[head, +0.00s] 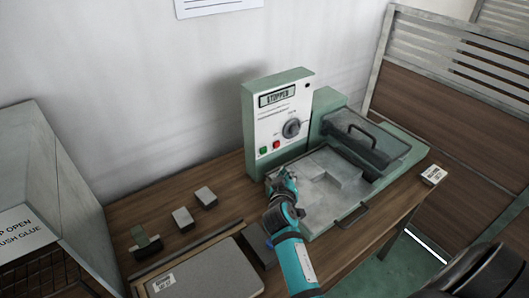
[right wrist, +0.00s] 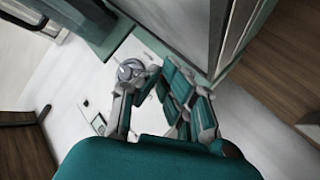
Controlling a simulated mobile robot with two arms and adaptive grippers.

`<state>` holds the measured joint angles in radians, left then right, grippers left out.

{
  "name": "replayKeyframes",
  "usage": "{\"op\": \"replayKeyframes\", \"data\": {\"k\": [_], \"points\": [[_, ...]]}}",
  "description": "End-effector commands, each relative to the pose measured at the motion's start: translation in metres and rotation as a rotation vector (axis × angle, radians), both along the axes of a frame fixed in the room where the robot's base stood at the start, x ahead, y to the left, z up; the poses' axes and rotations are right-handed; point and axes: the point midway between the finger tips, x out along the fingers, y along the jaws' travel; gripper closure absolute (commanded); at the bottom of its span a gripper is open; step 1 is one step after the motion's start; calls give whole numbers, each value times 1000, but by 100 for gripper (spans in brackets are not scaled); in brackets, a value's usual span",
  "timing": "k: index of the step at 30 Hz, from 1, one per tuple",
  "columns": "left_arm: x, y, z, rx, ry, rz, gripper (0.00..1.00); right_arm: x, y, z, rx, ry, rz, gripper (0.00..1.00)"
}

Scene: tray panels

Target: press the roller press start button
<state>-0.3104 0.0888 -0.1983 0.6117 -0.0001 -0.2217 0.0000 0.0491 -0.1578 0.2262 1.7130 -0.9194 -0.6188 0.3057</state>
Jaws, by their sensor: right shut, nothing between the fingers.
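The roller press (head: 340,170) stands on the wooden table with a green-framed control panel (head: 270,120). Its display (head: 284,95) reads STOPPED. Low on the panel are a green button (head: 264,151) and a red button (head: 276,144), with a dark dial (head: 291,128) to their upper right. My right gripper (head: 280,178) is shut and empty, just below and in front of the buttons in the head view, apparently clear of them. In the right wrist view its fingers (right wrist: 150,75) cover part of the white panel, and the round dial (right wrist: 131,69) shows beside them. My left gripper is not in view.
The press bed has a raised clear-looking cover with a handle (head: 362,136) and a front handle (head: 352,216). Small blocks (head: 206,196) and a flat grey panel (head: 205,272) lie left of my arm. A labelled small box (head: 433,175) sits at the right edge.

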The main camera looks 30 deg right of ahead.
Motion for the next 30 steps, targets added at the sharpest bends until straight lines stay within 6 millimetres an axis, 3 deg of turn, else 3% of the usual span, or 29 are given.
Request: {"op": "replayKeyframes", "data": {"k": [15, 30], "points": [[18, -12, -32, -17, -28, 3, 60, 67, 5, -3, 0, -1, 0, 100], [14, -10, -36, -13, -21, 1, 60, 77, 6, 0, 0, 2, -1, 100]]}}
